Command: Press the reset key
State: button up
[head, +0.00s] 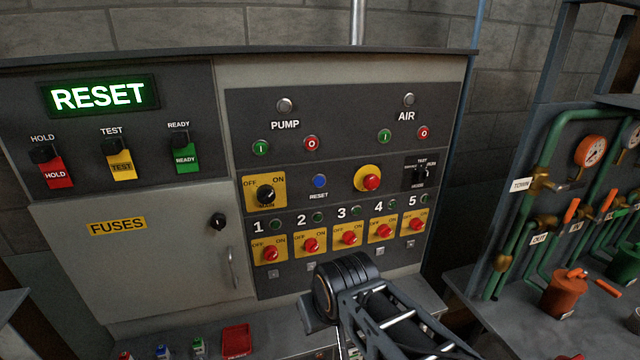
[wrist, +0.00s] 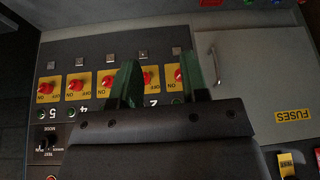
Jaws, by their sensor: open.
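The reset key (head: 319,181) is a round blue button above a "RESET" label, on the dark panel between the black OFF/ON main switch (head: 265,195) and a red button on a yellow disc (head: 371,182). That view shows the panel upside down, and the reset key is not visible there. In the head view my arm is below the panel, apart from the key; the fingers cannot be made out.
Red numbered switches (head: 349,237) line the panel below the key. Green and red pump and air buttons (head: 311,143) are above it. The closed fuses door (head: 130,255) has a handle and a knob. A pipe rack with gauges (head: 590,151) and orange valves stands at right.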

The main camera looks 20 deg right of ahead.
grip_shut()
dwell(1.2)
